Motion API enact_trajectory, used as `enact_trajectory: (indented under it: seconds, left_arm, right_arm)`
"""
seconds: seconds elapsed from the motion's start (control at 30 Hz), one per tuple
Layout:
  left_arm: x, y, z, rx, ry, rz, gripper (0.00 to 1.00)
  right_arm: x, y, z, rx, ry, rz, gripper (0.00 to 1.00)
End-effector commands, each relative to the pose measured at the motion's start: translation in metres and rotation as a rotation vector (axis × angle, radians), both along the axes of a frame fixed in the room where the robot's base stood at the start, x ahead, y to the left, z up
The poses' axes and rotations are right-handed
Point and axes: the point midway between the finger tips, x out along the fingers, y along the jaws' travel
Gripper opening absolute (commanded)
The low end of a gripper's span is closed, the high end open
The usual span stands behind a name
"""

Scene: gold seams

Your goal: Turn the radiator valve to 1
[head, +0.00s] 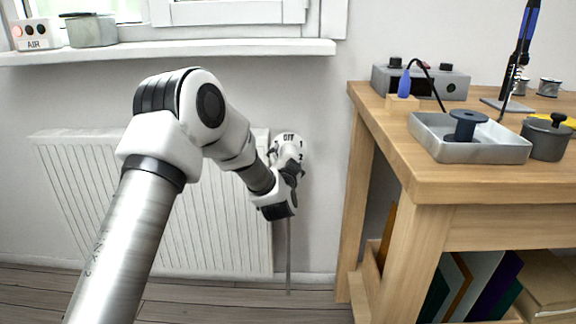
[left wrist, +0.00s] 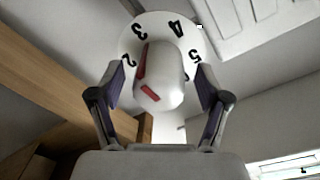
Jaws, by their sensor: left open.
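The radiator valve (head: 289,148) is at the right end of the white radiator, its dial showing OFF, 1 and 2 in the head view; my left gripper (head: 287,172) partly hides it. In the left wrist view the white dial (left wrist: 160,24) shows 2, 3, 4 and 5 around a pale rounded knob (left wrist: 168,78). A red stripe on the knob has its outer end near 2 and 3; the exact reading is unclear. My left gripper (left wrist: 162,82) is open, one finger on each side of the knob. I cannot tell whether either finger touches it. My right gripper is out of view.
The radiator (head: 85,185) is on the wall below the window sill (head: 200,50). A wooden workbench (head: 470,185) stands close to the right of the valve, bearing a metal tray (head: 480,152) and tools. A thin pipe (head: 289,255) runs down below the valve.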

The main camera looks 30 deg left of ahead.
Motion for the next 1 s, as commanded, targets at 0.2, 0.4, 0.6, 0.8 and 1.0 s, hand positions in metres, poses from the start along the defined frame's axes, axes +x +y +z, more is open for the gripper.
enact_trajectory:
  seconds: [0.2, 0.4, 0.6, 0.8, 1.0]
  left_arm:
    - [0.0074, 0.0042, 0.0, -0.001, 0.001, 0.0, 0.76]
    - [0.0071, 0.0039, -0.0002, -0.001, 0.001, 0.0, 0.41]
    - [0.0071, 0.0039, -0.0002, -0.001, 0.001, 0.0, 0.16]
    - [0.007, 0.0038, 0.0, -0.011, -0.006, 0.0, 0.16]
    - [0.0072, 0.0036, 0.0003, -0.066, -0.039, -0.001, 0.16]
  right_arm:
    - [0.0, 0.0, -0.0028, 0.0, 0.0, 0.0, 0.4]
    - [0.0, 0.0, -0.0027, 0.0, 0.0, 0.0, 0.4]
    - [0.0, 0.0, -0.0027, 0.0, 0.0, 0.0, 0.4]
    - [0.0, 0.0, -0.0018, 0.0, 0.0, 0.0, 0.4]
    - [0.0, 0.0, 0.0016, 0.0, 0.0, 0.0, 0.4]
